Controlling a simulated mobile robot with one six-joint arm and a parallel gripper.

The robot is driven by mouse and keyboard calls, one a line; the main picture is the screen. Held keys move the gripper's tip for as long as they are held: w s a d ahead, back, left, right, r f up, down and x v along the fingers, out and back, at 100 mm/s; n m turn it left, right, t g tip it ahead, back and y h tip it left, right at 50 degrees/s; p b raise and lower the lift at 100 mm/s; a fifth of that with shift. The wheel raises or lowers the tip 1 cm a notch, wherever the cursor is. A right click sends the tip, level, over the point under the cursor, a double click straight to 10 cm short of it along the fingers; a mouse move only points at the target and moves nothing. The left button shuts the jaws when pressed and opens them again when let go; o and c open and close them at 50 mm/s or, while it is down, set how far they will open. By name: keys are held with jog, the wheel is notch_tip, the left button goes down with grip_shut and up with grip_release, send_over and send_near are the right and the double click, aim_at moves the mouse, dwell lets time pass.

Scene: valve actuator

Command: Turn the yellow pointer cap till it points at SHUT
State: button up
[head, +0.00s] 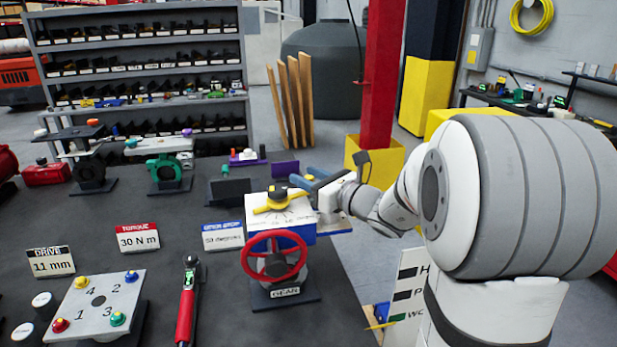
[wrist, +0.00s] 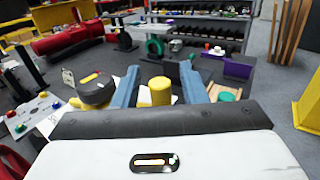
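My gripper (head: 303,178) is just right of and behind the cap. In the wrist view, its two blue fingers (wrist: 160,88) are apart, with a yellow cylinder (wrist: 160,91) between them and gaps on both sides. The black knob (wrist: 95,89) shows left of the left finger. Contact is not visible.
A red handwheel (head: 273,258) stands at the actuator's front. Green valve parts (head: 165,170) stand behind left. A red column (head: 382,75) rises behind.

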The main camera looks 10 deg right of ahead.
jog(key=shift+c, duration=0.5)
grip_shut()
